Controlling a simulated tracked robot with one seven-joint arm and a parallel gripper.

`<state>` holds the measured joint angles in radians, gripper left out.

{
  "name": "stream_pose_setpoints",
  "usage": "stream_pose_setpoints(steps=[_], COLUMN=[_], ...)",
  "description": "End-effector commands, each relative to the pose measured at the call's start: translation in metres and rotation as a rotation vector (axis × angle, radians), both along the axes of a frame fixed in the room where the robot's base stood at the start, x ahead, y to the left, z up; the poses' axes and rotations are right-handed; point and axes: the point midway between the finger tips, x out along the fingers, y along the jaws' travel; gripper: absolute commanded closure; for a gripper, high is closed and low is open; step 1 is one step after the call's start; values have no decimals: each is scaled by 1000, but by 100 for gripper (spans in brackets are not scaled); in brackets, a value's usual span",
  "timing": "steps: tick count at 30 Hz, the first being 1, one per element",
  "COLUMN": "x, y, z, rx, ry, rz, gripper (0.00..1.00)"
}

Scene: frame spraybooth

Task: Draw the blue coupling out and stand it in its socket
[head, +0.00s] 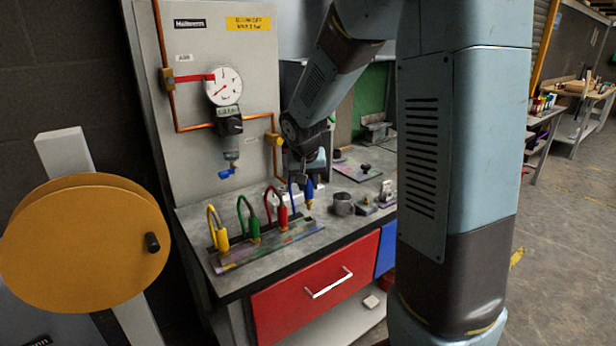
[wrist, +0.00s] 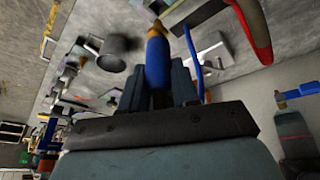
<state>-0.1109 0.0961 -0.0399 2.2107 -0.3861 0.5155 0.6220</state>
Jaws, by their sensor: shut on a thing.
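The blue coupling (head: 309,190) is upright between the fingers of my gripper (head: 304,178), near the right end of the rail (head: 232,266). In the wrist view, the blue coupling (wrist: 157,60) sits between the two dark fingers of my gripper (wrist: 157,82), its brass tip pointing away from me. A blue hose (wrist: 192,58) runs beside it. I cannot tell whether the tip is clear of the rail. No socket can be made out clearly for the blue coupling.
Yellow (head: 222,240), green (head: 254,229) and red (head: 282,213) couplings with looped hoses stand along the rail, left of my gripper. A grey cup (head: 343,206) and small fixtures (head: 387,192) stand on the bench to the right. A gauge panel (head: 222,130) rises behind.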

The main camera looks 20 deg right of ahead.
Motion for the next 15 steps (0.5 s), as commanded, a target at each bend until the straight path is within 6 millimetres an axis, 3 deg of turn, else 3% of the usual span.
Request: stream_pose_setpoints(steps=[15], x=[0], y=[0], z=[-33], rx=[0], ry=[0], rz=[1], gripper=[100])
